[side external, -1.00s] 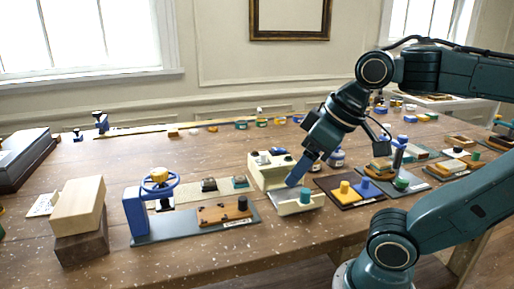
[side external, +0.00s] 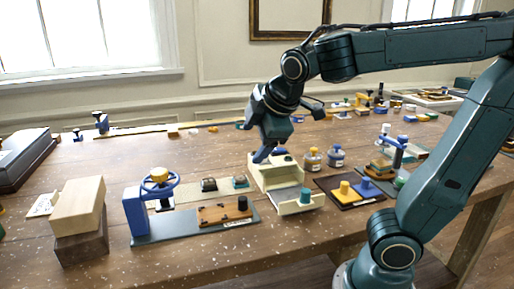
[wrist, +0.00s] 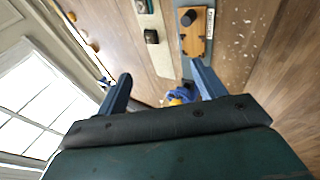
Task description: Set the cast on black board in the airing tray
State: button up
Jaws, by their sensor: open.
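My gripper (side external: 262,155) is open and empty, in the air over the back left of a cream stepped unit with a low front tray (side external: 300,207). In the wrist view its two fingers (wrist: 162,88) stand wide apart with nothing between them. A small dark square piece (side external: 208,184), perhaps the cast on its black board, lies on a pale strip; it also shows in the wrist view (wrist: 151,36). A similar greenish-dark piece (side external: 240,181) lies to its right. I cannot tell for certain which thing is the airing tray.
A blue handwheel stand (side external: 140,213) and a wooden board with a black knob (side external: 224,212) stand at the front left. Stacked blocks (side external: 78,207) are further left. Two jars (side external: 336,156) and a dark board with coloured knobs (side external: 350,191) lie to the right.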

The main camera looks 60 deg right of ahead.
jog(key=w+n+t+h, duration=0.3)
jog(key=w+n+h, duration=0.4)
jog(key=w+n, duration=0.75)
jog(key=s+f, duration=0.1)
jog(key=f, duration=0.4)
jog(key=f+n, duration=0.1)
jog(key=f, duration=0.4)
jog(key=s+f+n, duration=0.1)
jog(key=f, duration=0.5)
jog(key=shift+s+a+n, duration=0.25)
jog(key=shift+s+a, duration=0.05)
jog(key=shift+a, duration=0.1)
send_near(208, 179)
jog(key=shift+x, duration=1.75)
jog(key=shift+w+d, duration=0.1)
jog(key=shift+x, duration=2.5)
